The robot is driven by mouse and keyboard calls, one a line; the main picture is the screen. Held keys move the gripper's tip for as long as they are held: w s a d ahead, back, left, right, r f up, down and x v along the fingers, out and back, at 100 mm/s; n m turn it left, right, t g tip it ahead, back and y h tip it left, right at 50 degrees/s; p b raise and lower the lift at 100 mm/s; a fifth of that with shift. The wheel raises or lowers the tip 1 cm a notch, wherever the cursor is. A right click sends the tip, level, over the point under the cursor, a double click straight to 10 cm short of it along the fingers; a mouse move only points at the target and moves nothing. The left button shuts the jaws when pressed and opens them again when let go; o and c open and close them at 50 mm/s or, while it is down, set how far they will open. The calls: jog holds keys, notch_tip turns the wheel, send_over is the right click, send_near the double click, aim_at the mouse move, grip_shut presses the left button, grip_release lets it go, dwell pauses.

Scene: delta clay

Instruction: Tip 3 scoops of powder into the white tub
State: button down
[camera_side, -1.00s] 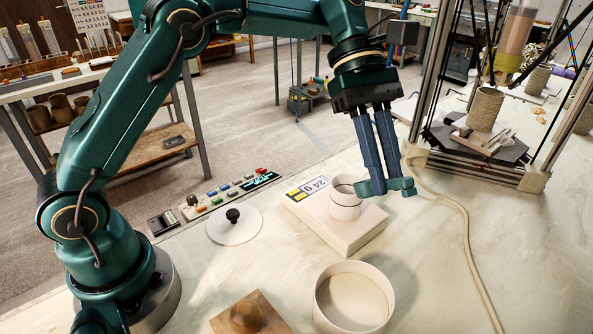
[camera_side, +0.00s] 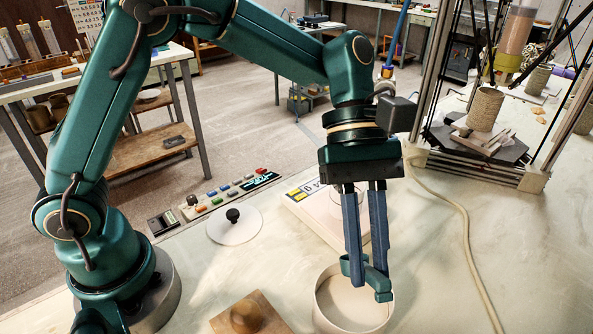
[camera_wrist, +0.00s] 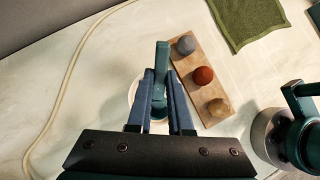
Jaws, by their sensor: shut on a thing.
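My gripper (camera_side: 366,268) points down over a wide, round, pale tub (camera_side: 322,311) at the front. Its blue fingers are closed on a small teal scoop (camera_side: 377,284), which is at the level of the tub's rim or a little inside. I cannot tell whether the scoop holds powder. The tub's inside looks pale and smooth. A smaller white tub (camera_side: 336,199) stands on the scale (camera_side: 312,219), partly hidden by my fingers. In the wrist view the scoop (camera_wrist: 162,62) lies between the fingers, with the wide tub mostly hidden behind them.
A flat disc with a black knob (camera_side: 233,215) lies left of the scale, near a button panel (camera_side: 225,193). A wooden board (camera_wrist: 188,72) holds grey, red and tan balls. A green cloth (camera_wrist: 246,18) lies beyond it. A cable runs along the table.

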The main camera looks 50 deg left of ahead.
jog(key=shift+f, duration=4)
jog(key=shift+r, duration=0.1)
jog(key=shift+r, duration=4.15)
jog(key=shift+w+a+f+n+t+h, duration=0.1)
jog(key=shift+f+n+t+h, duration=0.15)
jog(key=shift+n+t, duration=0.45)
jog(key=w+a+r+n+t+y, duration=0.2)
jog(key=a+r+n+t, duration=0.3)
jog(key=a+n, duration=0.4)
jog(key=w+a+r+n+t+y, duration=0.3)
jog(key=a+r+n+t, duration=0.2)
jog(key=a+n, duration=0.5)
jog(key=a+r, duration=0.2)
jog(key=a, duration=0.2)
jog(key=shift+w+a+r, duration=0.15)
jog(key=shift+w, duration=0.1)
